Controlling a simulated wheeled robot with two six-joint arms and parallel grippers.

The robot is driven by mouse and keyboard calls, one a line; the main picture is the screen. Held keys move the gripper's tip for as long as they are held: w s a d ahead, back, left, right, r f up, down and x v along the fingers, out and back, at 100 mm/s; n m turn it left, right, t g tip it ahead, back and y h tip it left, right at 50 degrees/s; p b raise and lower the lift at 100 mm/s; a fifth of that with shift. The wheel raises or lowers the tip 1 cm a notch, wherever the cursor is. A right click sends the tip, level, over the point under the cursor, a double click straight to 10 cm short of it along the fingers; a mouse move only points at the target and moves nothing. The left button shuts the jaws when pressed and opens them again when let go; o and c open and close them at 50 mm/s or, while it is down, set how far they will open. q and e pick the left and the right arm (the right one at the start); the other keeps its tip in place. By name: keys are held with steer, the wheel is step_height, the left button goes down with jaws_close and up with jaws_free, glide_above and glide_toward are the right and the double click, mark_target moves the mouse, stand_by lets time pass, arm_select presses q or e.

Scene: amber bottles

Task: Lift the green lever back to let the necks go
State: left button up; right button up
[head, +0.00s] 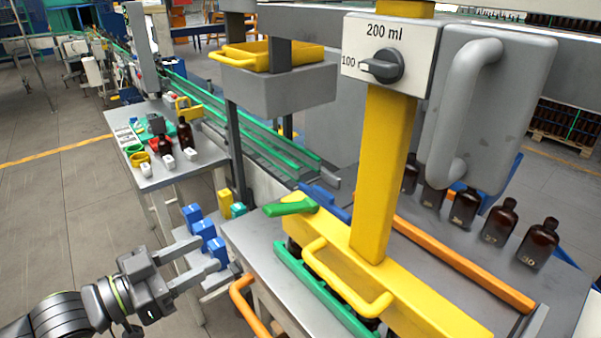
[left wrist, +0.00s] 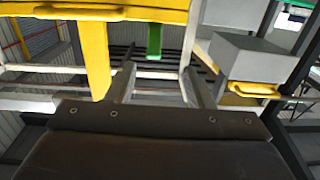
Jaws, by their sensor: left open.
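The green lever (head: 290,207) sits at the left end of the yellow clamp beam (head: 430,305), its handle pointing left. In the left wrist view the green lever (left wrist: 154,40) shows beyond and between my fingers, next to the yellow beam (left wrist: 150,14). My left gripper (head: 209,253) is open and empty, left of the lever and apart from it; its two fingers also show in the left wrist view (left wrist: 158,85). The bottle necks under the beam are mostly hidden by it and the green rail (head: 320,295). My right gripper is not in view.
A yellow post (head: 385,170) rises from the beam. Several amber bottles (head: 464,208) stand on the right of the table. Blue boxes (head: 203,228) lie behind my left fingers. An orange handle (head: 247,303) edges the table. A grey bin (head: 285,92) hangs above.

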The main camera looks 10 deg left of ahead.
arm_select(q)
steer(key=r, duration=0.2)
steer(key=b, duration=0.6)
glide_toward(290, 205)
steer(key=shift+h, duration=0.3)
steer(key=shift+p+x, duration=0.8)
steer(key=shift+x, duration=3.7)
steer(key=shift+w+a+f, duration=0.1)
steer(key=shift+f, duration=0.05)
jaws_close()
